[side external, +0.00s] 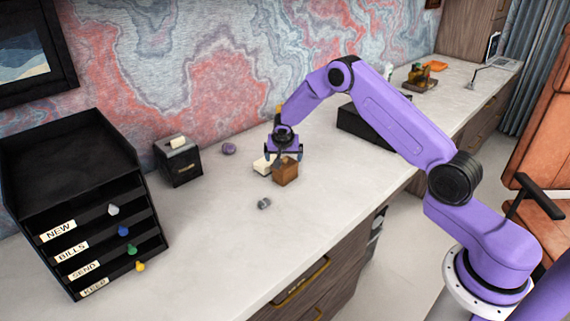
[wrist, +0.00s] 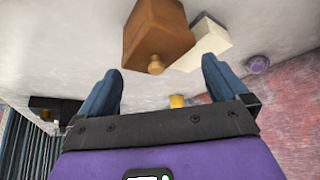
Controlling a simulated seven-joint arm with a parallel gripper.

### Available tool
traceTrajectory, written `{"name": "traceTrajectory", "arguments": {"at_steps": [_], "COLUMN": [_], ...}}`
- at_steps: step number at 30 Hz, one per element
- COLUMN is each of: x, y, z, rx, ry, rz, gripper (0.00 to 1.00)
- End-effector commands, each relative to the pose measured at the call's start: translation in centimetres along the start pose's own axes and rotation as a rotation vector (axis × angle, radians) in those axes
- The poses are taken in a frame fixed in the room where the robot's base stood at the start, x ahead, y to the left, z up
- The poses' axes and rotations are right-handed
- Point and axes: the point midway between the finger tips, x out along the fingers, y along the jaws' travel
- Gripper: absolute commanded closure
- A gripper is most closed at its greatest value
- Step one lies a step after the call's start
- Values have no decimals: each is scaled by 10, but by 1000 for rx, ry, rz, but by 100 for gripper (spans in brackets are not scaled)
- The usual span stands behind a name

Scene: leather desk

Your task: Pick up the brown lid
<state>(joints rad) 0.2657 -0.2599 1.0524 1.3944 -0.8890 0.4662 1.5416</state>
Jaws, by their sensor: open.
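The brown piece (side external: 286,171) is a small wooden box-like block on the pale desk top. In the wrist view the brown piece (wrist: 158,32) shows a round knob on the face toward the camera; I cannot tell whether a separate lid is on it. My gripper (side external: 284,153) is over or just behind the brown piece in the side view, pointing down. In the wrist view my gripper (wrist: 160,78) has its two blue-grey fingers spread wide with nothing between them, and the brown piece lies beyond the fingertips.
A cream block (side external: 263,164) sits right beside the brown piece. A purple lump (side external: 228,149) and a small grey object (side external: 264,203) lie nearby. A black box (side external: 178,161), a black letter tray (side external: 85,200) and a dark box (side external: 365,127) stand around. The front desk surface is clear.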

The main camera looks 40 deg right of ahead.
Motion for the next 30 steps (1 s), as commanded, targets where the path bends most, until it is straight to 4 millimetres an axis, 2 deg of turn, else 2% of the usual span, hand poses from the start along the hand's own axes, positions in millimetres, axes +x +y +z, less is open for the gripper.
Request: {"name": "traceTrajectory", "arguments": {"at_steps": [4,11,12,21,30], "x": [11,12,12,13,14], "y": [1,1,1,1,2], "z": [0,-1,-1,0,2], "rx": [1,1,1,0,1], "ry": [0,0,0,-2,-5], "rz": [1,1,1,2,6], "gripper": [0,0,3,100,100]}}
